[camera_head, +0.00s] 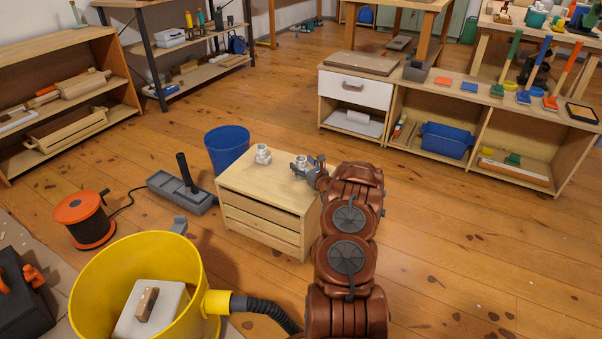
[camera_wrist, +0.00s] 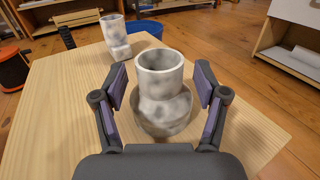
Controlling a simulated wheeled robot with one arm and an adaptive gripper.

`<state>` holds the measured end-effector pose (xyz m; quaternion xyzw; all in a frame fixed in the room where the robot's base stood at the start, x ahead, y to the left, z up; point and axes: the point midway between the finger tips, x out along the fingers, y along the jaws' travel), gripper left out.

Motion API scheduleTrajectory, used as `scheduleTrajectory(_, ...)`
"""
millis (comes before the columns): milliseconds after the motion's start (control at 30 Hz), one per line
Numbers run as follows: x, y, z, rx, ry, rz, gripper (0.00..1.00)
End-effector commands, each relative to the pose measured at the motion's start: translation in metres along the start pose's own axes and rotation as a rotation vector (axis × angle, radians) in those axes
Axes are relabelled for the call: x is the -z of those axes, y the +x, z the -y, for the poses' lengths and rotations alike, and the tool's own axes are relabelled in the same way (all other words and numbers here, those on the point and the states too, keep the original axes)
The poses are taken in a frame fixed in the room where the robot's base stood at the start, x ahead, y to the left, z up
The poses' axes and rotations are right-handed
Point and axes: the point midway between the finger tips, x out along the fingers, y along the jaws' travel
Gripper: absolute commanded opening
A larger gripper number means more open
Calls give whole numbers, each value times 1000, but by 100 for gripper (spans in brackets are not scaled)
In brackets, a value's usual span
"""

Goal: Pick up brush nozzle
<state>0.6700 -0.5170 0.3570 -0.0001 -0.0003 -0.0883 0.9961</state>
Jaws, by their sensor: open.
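A mottled white-grey nozzle with a tubular neck and wide round base (camera_wrist: 163,108) stands upright on the light wooden cabinet (camera_head: 262,187). It looks like the brush nozzle and also shows in the head view (camera_head: 301,161). My gripper (camera_wrist: 161,82) is open, with one finger on each side of the nozzle's neck. I see small gaps between the fingers and the nozzle. My gripper also shows above the cabinet's right side in the head view (camera_head: 311,168).
A second mottled nozzle (camera_wrist: 116,38) stands farther back and left on the cabinet top, also in the head view (camera_head: 263,154). A blue bin (camera_head: 227,147) is behind the cabinet. A yellow bucket (camera_head: 90,262) with a black hose stands at front left. Floor is clear to the right.

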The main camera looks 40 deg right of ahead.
Motion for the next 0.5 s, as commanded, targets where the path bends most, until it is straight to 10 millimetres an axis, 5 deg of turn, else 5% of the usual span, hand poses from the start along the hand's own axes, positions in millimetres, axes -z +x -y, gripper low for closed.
scheduleTrajectory(400,0,10,0,1,1,-1,72)
scheduleTrajectory(500,0,10,0,1,1,-1,64)
